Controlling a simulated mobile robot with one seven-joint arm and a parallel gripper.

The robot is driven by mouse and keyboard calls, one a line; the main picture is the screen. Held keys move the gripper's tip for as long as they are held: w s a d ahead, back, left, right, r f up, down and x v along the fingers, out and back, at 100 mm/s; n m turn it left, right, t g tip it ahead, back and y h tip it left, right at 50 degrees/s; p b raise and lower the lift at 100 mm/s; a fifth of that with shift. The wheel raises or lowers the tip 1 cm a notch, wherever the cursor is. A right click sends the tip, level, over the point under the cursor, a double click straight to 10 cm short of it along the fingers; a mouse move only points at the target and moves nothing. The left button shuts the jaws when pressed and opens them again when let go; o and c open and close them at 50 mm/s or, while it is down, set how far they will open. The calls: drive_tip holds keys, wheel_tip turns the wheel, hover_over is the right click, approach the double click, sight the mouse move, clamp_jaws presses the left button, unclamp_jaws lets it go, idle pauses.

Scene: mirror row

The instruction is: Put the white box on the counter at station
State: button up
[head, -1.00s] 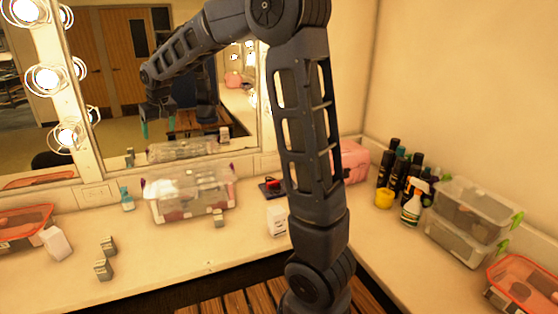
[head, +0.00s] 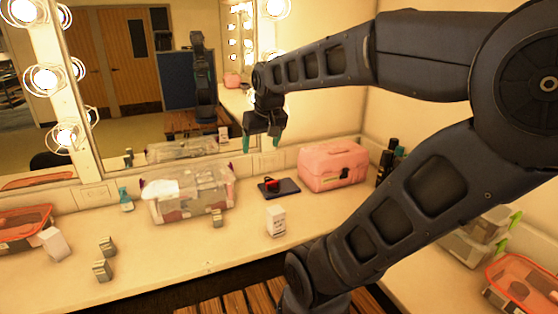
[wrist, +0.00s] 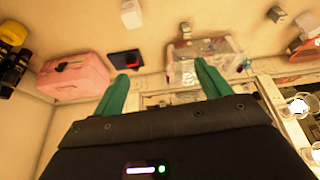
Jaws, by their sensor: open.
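A small upright white box (head: 276,221) with faint print stands on the counter (head: 180,262), right of centre. It also shows at the top of the wrist view (wrist: 131,13). Another white box (head: 54,244) leans at the far left beside an orange-lidded tub; it also shows near the wrist view's right edge (wrist: 306,22). I cannot tell which one the task means. My gripper (head: 261,143) is open and empty, in the air before the mirror and above the counter, apart from both boxes. Its green fingers (wrist: 160,72) are spread in the wrist view.
A clear bin (head: 190,197), a dark tablet-like item with something red (head: 279,187) and a pink case (head: 333,167) line the back. Small grey boxes (head: 103,270) stand at the left. Counter around the central white box is clear. Bottles and bins are at the right.

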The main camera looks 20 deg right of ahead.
drive_tip(key=s+d+f, duration=0.2)
drive_tip(key=s+f, duration=0.1)
drive_tip(key=s, duration=0.3)
drive_tip(key=shift+s+d+m, duration=0.35)
drive_tip(key=shift+m, duration=0.05)
